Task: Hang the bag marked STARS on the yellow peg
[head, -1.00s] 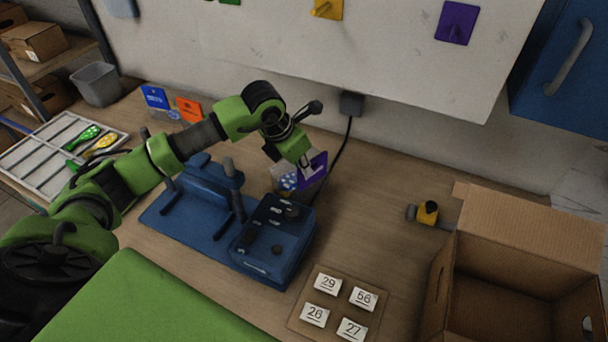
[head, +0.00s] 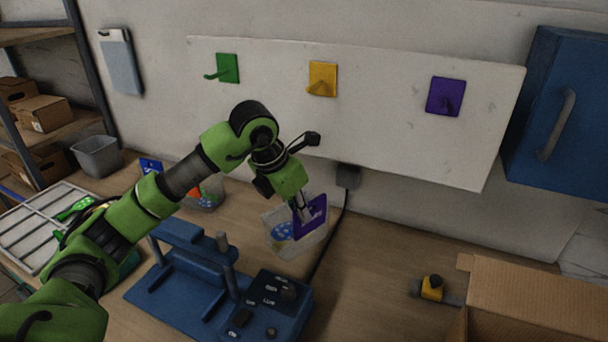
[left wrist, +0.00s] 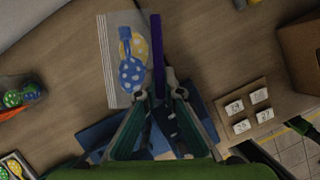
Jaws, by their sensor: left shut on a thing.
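My left gripper (head: 302,211) is shut on the purple card of a clear bag (head: 283,236) and holds it up in front of the wall, behind the blue machine. The purple card (head: 318,214) bears no mark I can read. The yellow peg (head: 322,79) is on the white wall board, above the gripper and empty. My right gripper is not in view.
A green peg (head: 226,68) and a purple peg (head: 445,97) flank the yellow one, both empty. A blue cabinet (head: 560,110) stands at right. The blue machine (head: 190,285) and cardboard box (head: 530,310) are on the table. Bags with blue (head: 150,165) and orange cards stand behind my arm.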

